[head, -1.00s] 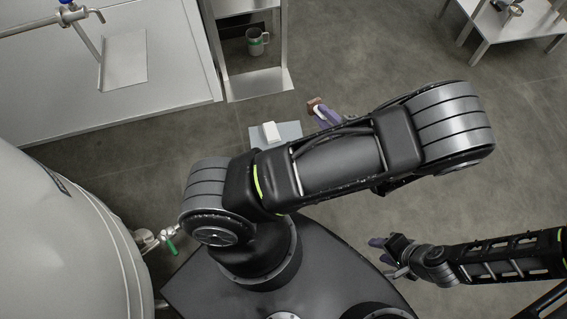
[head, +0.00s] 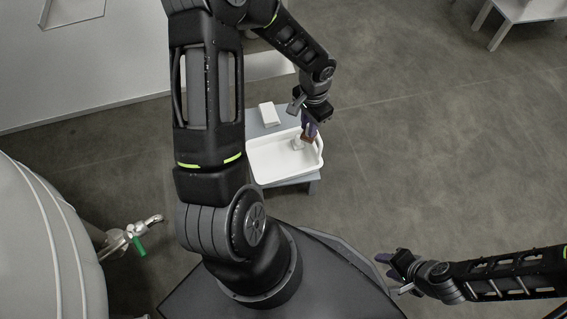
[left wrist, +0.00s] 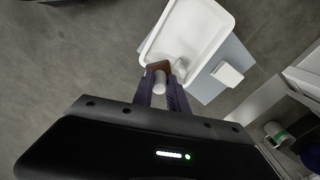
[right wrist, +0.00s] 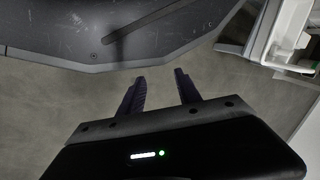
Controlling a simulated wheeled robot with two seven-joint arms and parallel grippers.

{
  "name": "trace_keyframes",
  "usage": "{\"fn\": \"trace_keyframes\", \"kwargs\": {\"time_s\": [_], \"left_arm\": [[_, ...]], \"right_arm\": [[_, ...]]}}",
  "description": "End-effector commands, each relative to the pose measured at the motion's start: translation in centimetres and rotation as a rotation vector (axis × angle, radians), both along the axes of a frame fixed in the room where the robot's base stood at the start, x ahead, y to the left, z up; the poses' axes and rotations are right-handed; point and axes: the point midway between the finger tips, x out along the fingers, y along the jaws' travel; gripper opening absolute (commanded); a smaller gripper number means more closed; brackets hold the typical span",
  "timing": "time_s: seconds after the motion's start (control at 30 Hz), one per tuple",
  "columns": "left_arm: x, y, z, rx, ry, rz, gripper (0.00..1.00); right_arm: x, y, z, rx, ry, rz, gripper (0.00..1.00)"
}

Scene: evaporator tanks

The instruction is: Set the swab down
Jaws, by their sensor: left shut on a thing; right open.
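My left gripper (head: 309,129) reaches down at the right part of a white tray (head: 270,168). It is shut on the swab, a brown block (head: 307,139) with a pale round part that shows between the purple fingers in the left wrist view (left wrist: 160,84). The swab is over the tray near its rim; I cannot tell whether it touches the tray floor. A small whitish piece (left wrist: 181,68) is in the tray beside the swab. My right gripper (head: 381,258) is open and empty, away to the right; its parted fingers show in the right wrist view (right wrist: 160,78).
The tray stands on a small grey stand (head: 262,130) with a white box (head: 268,114) behind the tray. A large pale tank (head: 45,240) with a green-handled valve (head: 138,244) is at the left. Open floor lies to the right.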

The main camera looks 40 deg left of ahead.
Motion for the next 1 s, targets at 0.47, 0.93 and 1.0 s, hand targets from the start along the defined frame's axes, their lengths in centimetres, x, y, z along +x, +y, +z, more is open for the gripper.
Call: {"fn": "trace_keyframes", "kwargs": {"time_s": [0.47, 0.93, 1.0], "left_arm": [[-0.1, 0.0, -1.8, 0.0, 0.003, -0.001, 0.0], [-0.1, 0.0, -13.2, -0.001, 0.004, 0.0, 0.0], [-0.1, 0.0, -13.9, 0.0, 0.002, -0.001, 0.0]], "right_arm": [[0.1, -0.1, -0.8, -0.001, -0.003, -0.003, 0.4], [1.0, -0.3, -5.8, -0.01, -0.025, -0.019, 0.4], [1.1, -0.3, -6.0, -0.01, -0.026, -0.02, 0.4]]}}
